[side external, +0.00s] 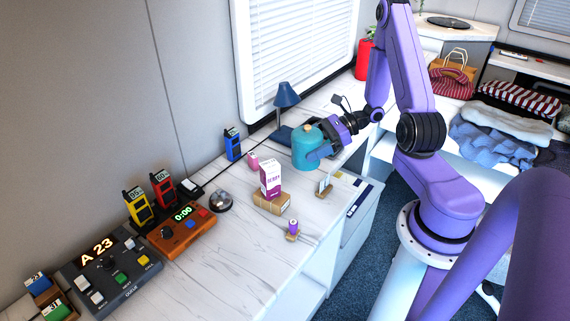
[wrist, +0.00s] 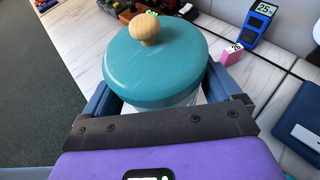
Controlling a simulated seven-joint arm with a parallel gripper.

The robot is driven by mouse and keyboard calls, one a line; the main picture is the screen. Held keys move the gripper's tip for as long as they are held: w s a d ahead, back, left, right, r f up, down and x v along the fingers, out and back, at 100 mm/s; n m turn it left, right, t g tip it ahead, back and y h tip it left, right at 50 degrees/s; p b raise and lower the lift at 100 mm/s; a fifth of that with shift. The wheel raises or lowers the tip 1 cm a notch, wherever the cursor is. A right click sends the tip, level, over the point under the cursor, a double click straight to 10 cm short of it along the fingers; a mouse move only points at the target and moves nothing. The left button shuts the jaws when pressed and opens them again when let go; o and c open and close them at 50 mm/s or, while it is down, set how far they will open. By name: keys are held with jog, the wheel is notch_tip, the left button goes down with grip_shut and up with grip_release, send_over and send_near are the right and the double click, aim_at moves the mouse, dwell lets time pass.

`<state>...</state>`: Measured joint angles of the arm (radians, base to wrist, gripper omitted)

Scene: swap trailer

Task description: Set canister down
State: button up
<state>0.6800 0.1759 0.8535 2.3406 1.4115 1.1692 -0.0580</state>
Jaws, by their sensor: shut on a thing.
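The canister (side external: 305,149) is teal with a lid and a round wooden knob, and it stands upright at the counter's right part. In the wrist view the teal lid (wrist: 155,65) fills the upper middle, with a paler body partly showing below it. My gripper (side external: 317,150) is shut around the canister's sides, with a finger on each side in the wrist view (wrist: 165,105). I cannot tell whether the canister's base touches the counter. Its lower body is mostly hidden in the wrist view.
A blue lamp (side external: 286,95) stands behind the canister. A blue handheld device (side external: 233,144) and a pink block (side external: 253,160) are to its left.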

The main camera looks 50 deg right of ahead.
jog(key=shift+w+d+f, duration=0.6)
jog(key=shift+w+f, duration=1.25)
jog(key=shift+f, duration=0.15)
jog(key=shift+w+d+f, duration=0.65)
jog(key=shift+w+f, duration=1.25)
jog(key=shift+f, duration=0.1)
jog(key=shift+w+d+f, duration=0.6)
jog(key=shift+w+f, duration=1.25)
jog(key=shift+f, duration=0.15)
jog(key=shift+f, duration=0.15)
jog(key=o, duration=0.8)
